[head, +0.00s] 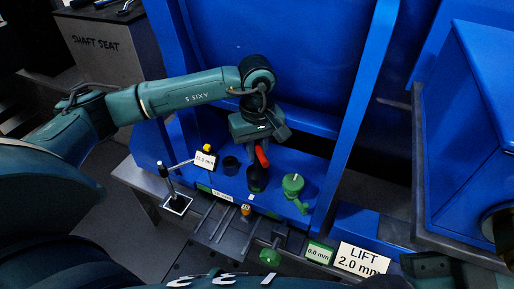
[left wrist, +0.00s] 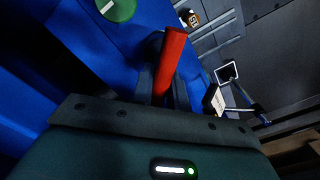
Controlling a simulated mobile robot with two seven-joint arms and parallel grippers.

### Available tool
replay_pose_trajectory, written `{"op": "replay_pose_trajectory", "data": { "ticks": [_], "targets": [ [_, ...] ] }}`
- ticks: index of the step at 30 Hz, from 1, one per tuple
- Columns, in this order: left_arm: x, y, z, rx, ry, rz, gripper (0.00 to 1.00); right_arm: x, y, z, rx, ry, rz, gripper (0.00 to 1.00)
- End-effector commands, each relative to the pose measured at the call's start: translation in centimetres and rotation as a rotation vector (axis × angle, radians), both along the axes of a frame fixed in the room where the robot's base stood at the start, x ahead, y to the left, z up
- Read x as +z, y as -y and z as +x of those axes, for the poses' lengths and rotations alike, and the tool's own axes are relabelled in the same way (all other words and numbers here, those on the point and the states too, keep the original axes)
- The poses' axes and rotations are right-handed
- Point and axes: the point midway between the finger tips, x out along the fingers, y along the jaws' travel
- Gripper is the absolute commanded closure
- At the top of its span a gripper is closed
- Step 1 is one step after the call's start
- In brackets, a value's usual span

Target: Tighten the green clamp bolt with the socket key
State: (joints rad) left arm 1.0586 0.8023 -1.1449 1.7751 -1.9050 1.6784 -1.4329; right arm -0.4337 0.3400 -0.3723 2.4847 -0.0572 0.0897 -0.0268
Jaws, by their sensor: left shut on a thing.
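My left gripper (head: 262,148) points down over the blue bench and is shut on the red handle (head: 262,156), which I take to be the socket key. The red handle also shows between the fingers in the left wrist view (left wrist: 170,60). Below it in the head view is a dark cylindrical piece (head: 257,180); I cannot tell whether it belongs to the key. A green round part with a lever (head: 293,185) stands just right of it, apart from the gripper. Another green knob (head: 270,257) is nearer me. I cannot tell which is the clamp bolt.
A dark cup (head: 231,165) and a yellow-topped piece labelled 15.0 mm (head: 205,159) stand left of the gripper. A small post with a lever (head: 174,190) is farther left. Grey rails (head: 220,225) lie in front. A LIFT 2.0 mm sign (head: 360,259) is at right.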

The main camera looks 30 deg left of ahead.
Motion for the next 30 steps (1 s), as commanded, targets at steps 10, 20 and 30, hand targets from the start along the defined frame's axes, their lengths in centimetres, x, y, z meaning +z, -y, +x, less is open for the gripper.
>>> {"op": "replay_pose_trajectory", "data": {
  "ticks": [10,20,30],
  "targets": [
    [-0.7,0.0,0.0,0.0,0.002,-0.001,1.0,-0.7,0.0,0.0,0.001,0.0,-0.002,1.0],
    [-1.5,0.0,0.1,0.0,0.002,-0.001,1.0,-1.6,-0.1,0.1,0.001,-0.007,-0.005,1.0],
    [-2.4,0.0,0.1,0.0,0.002,-0.001,1.0,-2.5,-0.2,0.0,0.004,-0.011,-0.004,1.0]
  ]
}}
